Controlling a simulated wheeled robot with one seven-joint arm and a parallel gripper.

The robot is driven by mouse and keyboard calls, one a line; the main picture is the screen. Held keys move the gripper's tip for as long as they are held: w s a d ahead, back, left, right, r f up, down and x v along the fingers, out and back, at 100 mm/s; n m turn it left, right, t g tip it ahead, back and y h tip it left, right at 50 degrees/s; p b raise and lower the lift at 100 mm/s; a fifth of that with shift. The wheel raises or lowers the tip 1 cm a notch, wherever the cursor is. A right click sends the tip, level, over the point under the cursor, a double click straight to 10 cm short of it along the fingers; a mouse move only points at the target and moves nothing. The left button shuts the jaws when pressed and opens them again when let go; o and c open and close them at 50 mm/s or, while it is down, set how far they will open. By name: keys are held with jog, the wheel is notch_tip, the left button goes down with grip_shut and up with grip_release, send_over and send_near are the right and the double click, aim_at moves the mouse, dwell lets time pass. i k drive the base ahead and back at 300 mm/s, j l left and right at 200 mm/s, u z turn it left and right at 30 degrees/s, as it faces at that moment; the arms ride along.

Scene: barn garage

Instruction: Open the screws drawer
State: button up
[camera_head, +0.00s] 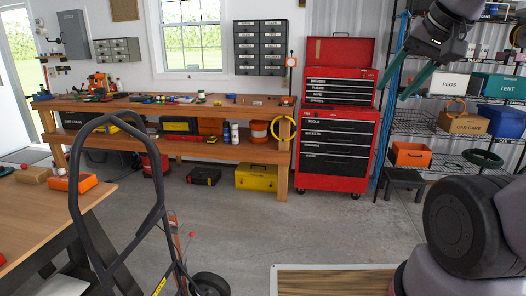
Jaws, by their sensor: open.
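A red tool chest (334,148) stands against the back wall, right of the workbench. Its upper box (340,88) has several dark drawers with white labels, and its lid stands up. The lower cabinet also has several labelled dark drawers (335,148). All these drawers look shut. The labels are small, and I cannot tell for certain which one reads screws. My gripper (393,92) hangs at the upper right with two green fingers spread apart and pointing down left. It is empty and appears right of the chest's upper box, nearer the camera.
A long wooden workbench (215,112) runs along the back wall. Grey small-drawer cabinets (260,47) hang above it. A black hand truck (75,190) stands in front at left, beside a table (45,215). Shelves (440,126) stand at right. Concrete floor (240,225) lies open before the chest.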

aim_at(271, 70)
jog(key=i, duration=2.15)
jog(key=i+u, duration=0.15)
jog(key=i, duration=0.4)
jog(key=i+l+u, duration=0.15)
jog(key=i, duration=0.35)
jog(key=i+l+u, duration=0.15)
jog(key=i, duration=0.4)
jog(key=i+l+u, duration=0.15)
jog(key=i, duration=0.4)
jog(key=z, duration=0.15)
